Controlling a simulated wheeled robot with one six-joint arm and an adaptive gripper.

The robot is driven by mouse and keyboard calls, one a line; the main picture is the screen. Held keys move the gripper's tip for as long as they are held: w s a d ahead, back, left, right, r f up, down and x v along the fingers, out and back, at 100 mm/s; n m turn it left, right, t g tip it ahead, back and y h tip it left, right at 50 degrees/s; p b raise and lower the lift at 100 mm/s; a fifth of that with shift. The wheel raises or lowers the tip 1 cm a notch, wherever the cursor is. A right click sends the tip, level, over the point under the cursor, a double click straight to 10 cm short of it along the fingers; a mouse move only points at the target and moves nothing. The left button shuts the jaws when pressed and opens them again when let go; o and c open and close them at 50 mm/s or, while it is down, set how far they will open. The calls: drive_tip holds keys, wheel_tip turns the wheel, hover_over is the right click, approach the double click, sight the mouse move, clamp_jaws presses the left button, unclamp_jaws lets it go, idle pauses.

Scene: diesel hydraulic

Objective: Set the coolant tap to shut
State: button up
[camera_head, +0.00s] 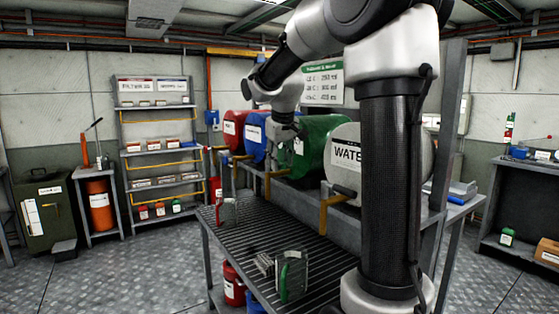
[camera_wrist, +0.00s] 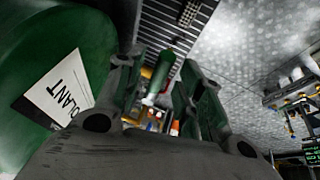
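The green coolant drum (camera_head: 312,142) lies on its side on the raised rack, between the blue drum and the water drum. Its yellow tap (camera_head: 269,180) juts out below its front. In the wrist view the drum (camera_wrist: 45,75) fills the left side, with a partly visible "COOLANT" label. My gripper (camera_head: 285,135) is in front of the coolant drum's face, above the tap. In the wrist view my gripper's (camera_wrist: 163,95) two fingers stand apart. A green rod-like piece with a reddish end shows between them; I cannot tell whether they touch it. The tap's handle setting is unclear.
A red drum (camera_head: 235,130), a blue drum (camera_head: 256,135) and a water drum (camera_head: 345,158) share the rack, each close to its neighbour.

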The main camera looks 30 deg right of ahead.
drive_tip(key=v, duration=1.1)
drive_tip(key=shift+s+r, duration=0.15)
drive_tip(key=shift+r, duration=0.1)
drive_tip(key=shift+s+a, duration=0.1)
